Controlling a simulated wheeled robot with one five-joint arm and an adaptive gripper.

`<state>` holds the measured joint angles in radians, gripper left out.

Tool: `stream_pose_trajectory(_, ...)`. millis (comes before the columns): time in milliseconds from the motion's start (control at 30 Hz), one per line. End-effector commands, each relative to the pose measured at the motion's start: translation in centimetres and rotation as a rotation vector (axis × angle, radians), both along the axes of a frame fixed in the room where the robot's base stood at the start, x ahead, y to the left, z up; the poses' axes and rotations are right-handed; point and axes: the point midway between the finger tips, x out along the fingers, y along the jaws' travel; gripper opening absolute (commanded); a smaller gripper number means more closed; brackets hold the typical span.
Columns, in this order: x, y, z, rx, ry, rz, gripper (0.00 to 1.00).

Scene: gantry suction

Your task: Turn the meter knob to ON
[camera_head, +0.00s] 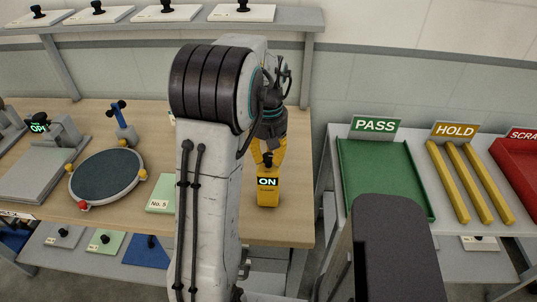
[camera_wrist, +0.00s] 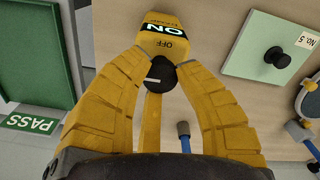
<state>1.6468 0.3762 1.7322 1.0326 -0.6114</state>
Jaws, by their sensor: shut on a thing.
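The yellow meter (camera_head: 268,197) stands on the wooden table near its right front edge. Its dark display reads ON in white; this shows in the wrist view too, upside down, on the meter body (camera_wrist: 172,22). A printed OFF label sits beside the black knob (camera_wrist: 162,76), which has a white pointer line. My gripper (camera_wrist: 163,62), with yellow fingers, is shut around the knob. In the head view my gripper (camera_head: 268,152) is over the meter, and my arm hides part of the table to its left.
A pale green No. 5 plate (camera_head: 160,195) and a round dark-topped stand (camera_head: 106,175) are left of my arm. Right of a gap stand a green PASS tray (camera_head: 385,180), yellow HOLD rails (camera_head: 470,185) and a red tray (camera_head: 515,165). A shelf (camera_head: 150,20) with several knobbed plates runs behind.

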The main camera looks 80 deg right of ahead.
Motion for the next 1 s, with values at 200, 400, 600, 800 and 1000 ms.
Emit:
stream_pose_trajectory(200, 0.0, 0.1, -0.2, 0.005, -0.001, 0.000, 0.43)
stream_pose_trajectory(400, 0.0, 0.0, -0.1, 0.002, 0.000, -0.001, 0.57)
stream_pose_trajectory(600, 0.0, 0.0, 0.0, 0.001, 0.001, -0.001, 0.57)
stream_pose_trajectory(800, 0.0, -0.1, 1.4, -0.003, 0.001, -0.001, 0.57)
stream_pose_trajectory(1000, 0.0, -0.1, 4.7, -0.004, 0.000, -0.001, 0.57)
